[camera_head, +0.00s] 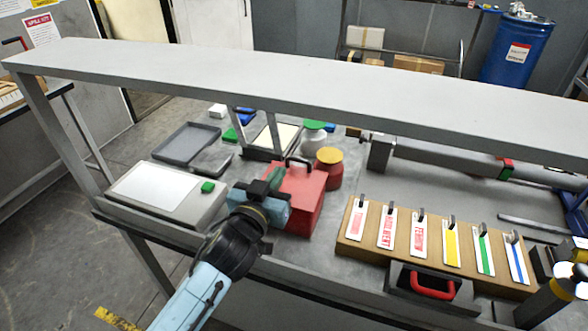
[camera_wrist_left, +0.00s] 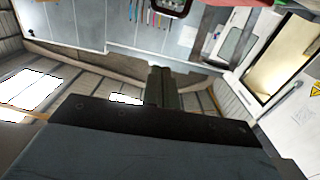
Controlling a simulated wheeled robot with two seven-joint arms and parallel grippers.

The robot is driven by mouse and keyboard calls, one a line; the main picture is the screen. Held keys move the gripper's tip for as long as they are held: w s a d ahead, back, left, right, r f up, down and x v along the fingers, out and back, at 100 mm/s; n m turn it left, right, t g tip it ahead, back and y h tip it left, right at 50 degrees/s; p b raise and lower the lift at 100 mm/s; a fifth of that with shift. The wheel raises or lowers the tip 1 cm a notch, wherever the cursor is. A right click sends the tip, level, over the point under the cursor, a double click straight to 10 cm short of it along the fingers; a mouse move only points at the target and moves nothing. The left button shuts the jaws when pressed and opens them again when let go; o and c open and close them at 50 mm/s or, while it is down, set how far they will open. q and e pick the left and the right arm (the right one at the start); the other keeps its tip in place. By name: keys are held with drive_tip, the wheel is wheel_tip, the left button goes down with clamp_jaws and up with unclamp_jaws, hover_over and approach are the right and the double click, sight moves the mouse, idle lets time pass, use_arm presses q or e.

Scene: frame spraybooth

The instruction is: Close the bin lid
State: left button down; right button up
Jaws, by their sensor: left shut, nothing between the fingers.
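A red box-shaped bin (camera_head: 302,199) with a dark handle on top stands on the bench near its front edge. My left gripper (camera_head: 272,180) is at the bin's left side and overlaps it in the head view; I cannot tell whether they touch. Its fingers are shut and empty, and they show together in the left wrist view (camera_wrist_left: 160,88). The arm hides part of the bin, and I cannot make out how far its lid is open. Dark parts at the lower right edge may be my right gripper (camera_head: 560,268), cut off.
A grey overhead shelf (camera_head: 300,85) spans the bench. A white-topped box (camera_head: 155,193) stands left of the bin. A red jar with a yellow lid (camera_head: 329,170) stands close behind it. A wooden tag rack (camera_head: 433,258) stands to the right.

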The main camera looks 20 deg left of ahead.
use_arm(q)
hover_over(294, 177)
drive_tip(key=s, duration=0.2)
drive_tip(key=shift+w+r+p, duration=0.1)
drive_tip(key=shift+w+p, duration=0.15)
drive_tip(key=shift+p, duration=0.05)
drive_tip(key=f, duration=0.1)
drive_tip(key=w+f+b, duration=0.1)
drive_tip(key=f, duration=0.1)
drive_tip(key=shift+w+f, duration=0.1)
drive_tip(key=shift+f, duration=0.05)
drive_tip(key=shift+w+f, duration=0.1)
drive_tip(key=shift+f, duration=0.3)
